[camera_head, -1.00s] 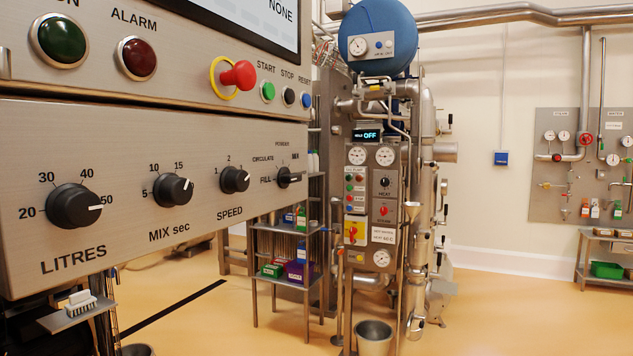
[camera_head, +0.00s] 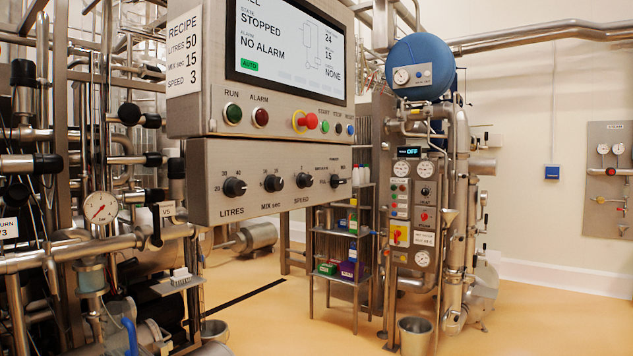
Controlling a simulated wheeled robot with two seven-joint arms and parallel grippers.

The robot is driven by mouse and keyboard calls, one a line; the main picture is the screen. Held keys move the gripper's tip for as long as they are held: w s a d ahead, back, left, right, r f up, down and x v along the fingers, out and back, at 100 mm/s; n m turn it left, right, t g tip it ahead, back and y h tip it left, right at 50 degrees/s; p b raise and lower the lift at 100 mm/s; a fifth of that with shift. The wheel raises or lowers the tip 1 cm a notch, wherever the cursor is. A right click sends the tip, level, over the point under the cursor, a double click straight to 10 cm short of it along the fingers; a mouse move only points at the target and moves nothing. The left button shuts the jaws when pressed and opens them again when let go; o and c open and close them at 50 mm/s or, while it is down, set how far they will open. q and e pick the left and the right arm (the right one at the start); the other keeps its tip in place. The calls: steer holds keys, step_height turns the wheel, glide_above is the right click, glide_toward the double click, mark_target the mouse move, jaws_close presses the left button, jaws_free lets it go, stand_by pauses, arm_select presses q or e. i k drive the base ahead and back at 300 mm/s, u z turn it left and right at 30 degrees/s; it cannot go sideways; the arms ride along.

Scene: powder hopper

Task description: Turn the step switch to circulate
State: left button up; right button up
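The step switch (camera_head: 336,181) is the small black knob at the right end of the lower grey control panel (camera_head: 284,206). Small labels stand around it; they are too small to read clearly now, but the earlier closer view shows FILL, CIRCULATE, POWDER and one more. I cannot tell for sure which label its pointer faces. The screen (camera_head: 290,50) above reads STOPPED and NO ALARM. Neither of my grippers is in view, and nothing touches the switch.
On the same panel are the LITRES knob (camera_head: 234,187), MIX sec knob (camera_head: 272,183) and SPEED knob (camera_head: 304,180). A red emergency stop button (camera_head: 310,121) sits above. Pipes and valves crowd the left. A steel bucket (camera_head: 415,335) stands on the floor. Open floor lies at the right.

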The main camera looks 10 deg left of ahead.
mark_target(335, 181)
steer(key=u, duration=0.75)
steer(key=i, duration=0.9)
steer(key=u, duration=0.4)
